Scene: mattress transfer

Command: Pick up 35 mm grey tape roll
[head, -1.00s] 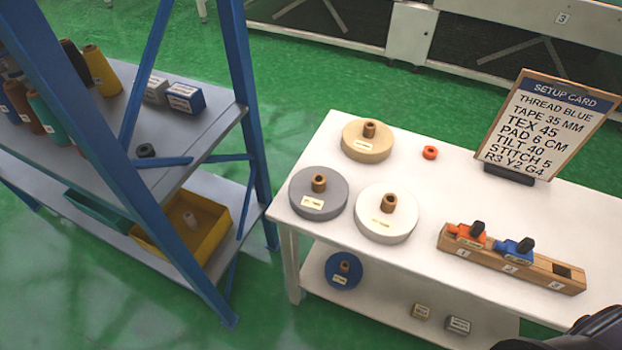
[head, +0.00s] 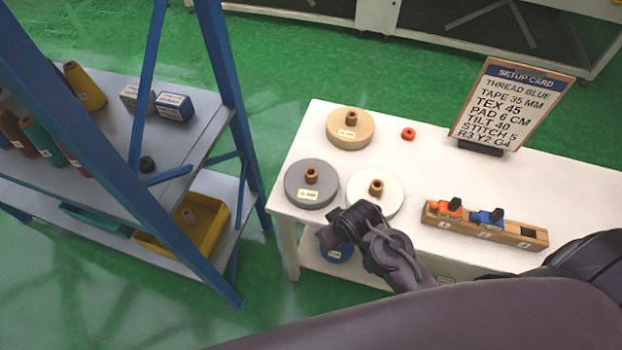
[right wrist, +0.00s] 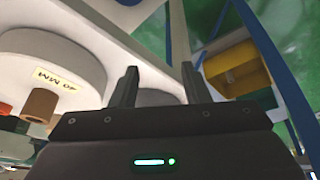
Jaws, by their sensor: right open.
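The grey tape roll (head: 296,188) lies flat on the white table, with a brown core on top and a pale label too small to read. My right gripper (head: 330,236) is just in front of it, over the table's near edge, and seems apart from it. In the right wrist view its two fingers (right wrist: 158,86) are spread with nothing held. A greyish round shape shows behind them, but I cannot tell if it is the grey roll. The white roll (head: 361,191), labelled 40 MM in the right wrist view (right wrist: 50,62), is partly hidden by my right arm. My left gripper is out of view.
A blue roll (head: 338,254) is on the lower shelf. A wooden block (head: 521,240) with clamps and a setup card (head: 511,104) stand right. A blue-framed rack (head: 232,120) is left.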

